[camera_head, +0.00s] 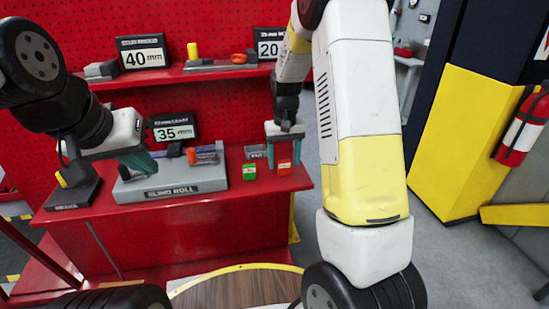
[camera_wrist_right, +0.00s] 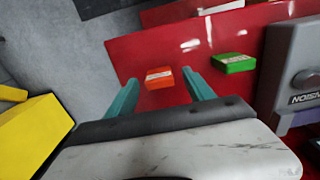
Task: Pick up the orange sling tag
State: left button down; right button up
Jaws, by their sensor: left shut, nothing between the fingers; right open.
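The orange sling tag (camera_head: 283,167) lies on the red lower shelf near its right end. It also shows in the right wrist view (camera_wrist_right: 159,78) as a small orange block with a pale label. My right gripper (camera_head: 284,157) points down at it, open. In the right wrist view the two teal fingers (camera_wrist_right: 160,84) stand apart, one on each side of the tag in the picture; I cannot tell how far above the shelf they are. My left gripper (camera_head: 142,161) is shut and empty, in front of the shelf at the left.
A green tag (camera_head: 249,172) lies just left of the orange one; it also shows in the right wrist view (camera_wrist_right: 233,63). A grey sling roll stand (camera_head: 172,187) sits further left. The upper shelf (camera_head: 215,72) overhangs behind. The shelf's right edge is close to the orange tag.

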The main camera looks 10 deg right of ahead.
jog(key=shift+f, duration=1.3)
grip_shut()
jog(key=shift+r, duration=0.1)
